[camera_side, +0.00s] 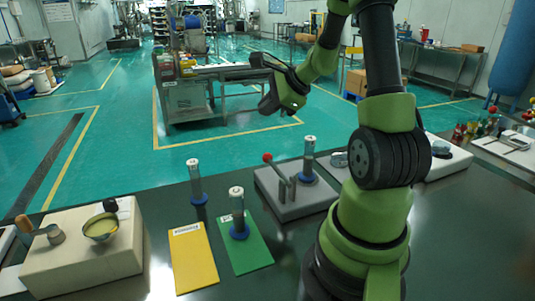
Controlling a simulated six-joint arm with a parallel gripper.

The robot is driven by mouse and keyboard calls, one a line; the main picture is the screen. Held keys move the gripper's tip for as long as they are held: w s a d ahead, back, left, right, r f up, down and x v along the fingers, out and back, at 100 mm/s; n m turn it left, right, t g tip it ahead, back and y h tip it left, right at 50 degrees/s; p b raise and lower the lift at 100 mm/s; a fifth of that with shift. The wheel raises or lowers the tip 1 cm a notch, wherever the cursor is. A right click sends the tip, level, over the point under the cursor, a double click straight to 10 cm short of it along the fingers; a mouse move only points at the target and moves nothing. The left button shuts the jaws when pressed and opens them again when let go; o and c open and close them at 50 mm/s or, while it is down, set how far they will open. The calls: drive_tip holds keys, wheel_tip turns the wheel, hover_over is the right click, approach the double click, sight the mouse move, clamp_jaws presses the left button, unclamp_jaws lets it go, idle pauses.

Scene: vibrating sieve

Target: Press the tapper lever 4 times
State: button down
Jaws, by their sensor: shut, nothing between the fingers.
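The tapper lever (283,182) stands on a grey base block (295,202) in the middle of the table. A red knob (267,157) tops a thin rod at the lever and leans a little to the left. Beside it on the same base, a clear tube with a white cap (309,158) stands upright in a blue ring. My gripper (267,105) is shut and empty. In the picture it appears above the red knob, with a clear gap; its exact distance from the lever cannot be told from this one view.
A second capped tube (238,212) stands on a green plate (246,258), and a third (195,182) stands behind a yellow plate (191,262). A beige block (85,260) with a bowl (101,228) is at the left. My arm hides part of the table at the right.

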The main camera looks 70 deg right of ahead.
sight(268, 155)
drive_tip(key=shift+f, duration=4.45)
drive_tip(key=shift+f, duration=0.15)
drive_tip(key=shift+f, duration=1.5)
drive_tip(key=shift+r, duration=1.7)
drive_tip(key=shift+r, duration=2.5)
